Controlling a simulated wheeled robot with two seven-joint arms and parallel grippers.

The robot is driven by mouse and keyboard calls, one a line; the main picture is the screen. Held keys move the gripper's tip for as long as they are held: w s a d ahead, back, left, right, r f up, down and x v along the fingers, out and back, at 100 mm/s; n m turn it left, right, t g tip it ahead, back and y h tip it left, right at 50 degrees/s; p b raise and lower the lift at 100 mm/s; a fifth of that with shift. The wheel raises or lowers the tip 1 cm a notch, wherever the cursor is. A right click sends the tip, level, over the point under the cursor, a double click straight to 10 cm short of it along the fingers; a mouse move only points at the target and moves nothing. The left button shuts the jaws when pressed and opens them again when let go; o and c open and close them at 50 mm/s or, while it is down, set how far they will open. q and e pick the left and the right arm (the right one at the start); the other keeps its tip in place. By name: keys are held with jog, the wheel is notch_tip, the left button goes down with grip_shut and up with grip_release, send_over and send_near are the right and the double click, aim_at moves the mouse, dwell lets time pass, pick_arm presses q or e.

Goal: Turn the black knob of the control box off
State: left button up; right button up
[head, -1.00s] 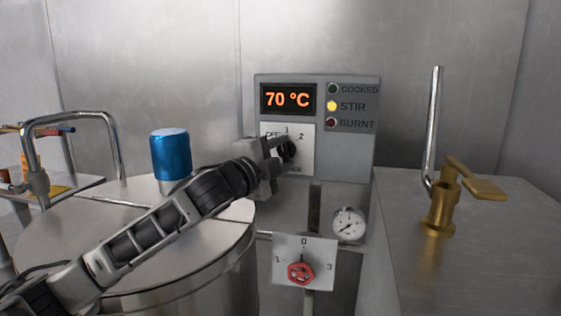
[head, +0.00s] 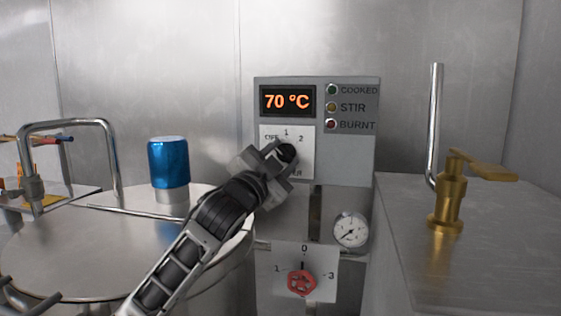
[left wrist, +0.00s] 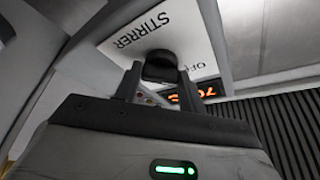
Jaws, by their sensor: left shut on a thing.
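The grey control box (head: 348,157) hangs on the back wall in the head view, its display reading 70 °C. Its black knob (head: 287,153) sits on a white plate with marks for OFF, 1 and 2. My left gripper (head: 280,160) is at the knob, with its fingers on either side, shut on it. In the left wrist view the black knob (left wrist: 160,66) is between the two dark fingers, by the white STIRRER plate (left wrist: 168,35). The gripper hides part of the plate, and I cannot tell the knob's exact pointer position. My right gripper is not in view.
A steel vat (head: 70,255) with a blue cylinder (head: 169,163) on its lid stands left. Below the box are a red knob (head: 301,283) and a gauge (head: 350,230). A brass valve (head: 446,205) stands on the right counter.

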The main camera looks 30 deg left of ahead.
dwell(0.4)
pick_arm(q)
jog(key=o, duration=1)
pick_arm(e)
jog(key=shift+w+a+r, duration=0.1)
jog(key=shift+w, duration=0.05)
pick_arm(q)
jog(key=shift+s+f, duration=0.25)
jog(key=shift+s, duration=0.2)
jog(key=shift+b+v, duration=1.95)
jog(key=shift+v, duration=5.55)
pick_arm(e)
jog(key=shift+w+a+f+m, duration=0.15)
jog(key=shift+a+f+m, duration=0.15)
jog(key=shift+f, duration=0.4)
pick_arm(q)
jog(key=shift+r, duration=0.1)
